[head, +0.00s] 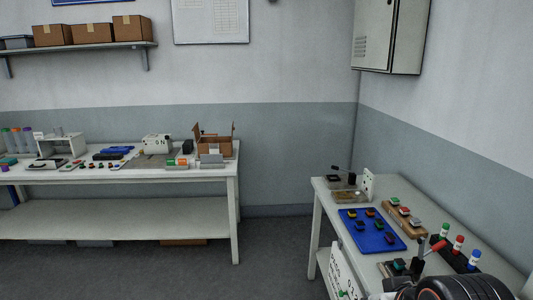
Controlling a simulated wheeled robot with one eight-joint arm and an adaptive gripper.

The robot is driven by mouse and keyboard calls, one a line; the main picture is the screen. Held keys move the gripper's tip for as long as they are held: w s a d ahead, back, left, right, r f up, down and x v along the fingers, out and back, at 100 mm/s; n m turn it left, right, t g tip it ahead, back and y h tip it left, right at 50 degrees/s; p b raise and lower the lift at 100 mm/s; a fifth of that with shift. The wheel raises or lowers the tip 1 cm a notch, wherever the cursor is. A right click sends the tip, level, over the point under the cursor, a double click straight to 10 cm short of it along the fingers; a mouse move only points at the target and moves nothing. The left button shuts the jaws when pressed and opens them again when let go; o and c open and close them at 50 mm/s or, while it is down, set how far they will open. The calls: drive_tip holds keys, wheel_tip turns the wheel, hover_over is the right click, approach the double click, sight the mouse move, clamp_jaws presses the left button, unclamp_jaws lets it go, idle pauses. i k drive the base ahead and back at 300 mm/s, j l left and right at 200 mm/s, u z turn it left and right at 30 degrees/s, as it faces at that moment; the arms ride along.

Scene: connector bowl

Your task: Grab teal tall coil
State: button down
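I cannot make out a teal tall coil for certain. A small teal object (8,161) lies at the left edge of the picture on the long white table (215,176), too small to identify. A dark green-teal piece (416,268) sits near the front of the right-hand table (322,184), and its shape is unclear. My gripper is not seen; a dark rounded part fills the bottom right corner and hides part of the right-hand table.
The right-hand table holds a blue tray (371,240) with several small blocks, a wooden holder (399,212) and a dark rack with coloured caps (457,256). A wooden box (213,142) stands on the long table. Grey floor lies open between the tables.

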sight(399, 264)
drive_tip(key=i+j, duration=0.15)
drive_tip(key=i, duration=0.2)
drive_tip(key=i+j, duration=0.15)
drive_tip(key=i, duration=0.2)
drive_tip(key=i+j+z, duration=0.1)
drive_tip(key=z, duration=0.3)
drive_tip(key=i+j+z, duration=0.25)
drive_tip(key=z, duration=0.15)
drive_tip(key=i+j+z, duration=0.2)
drive_tip(key=z, duration=0.65)
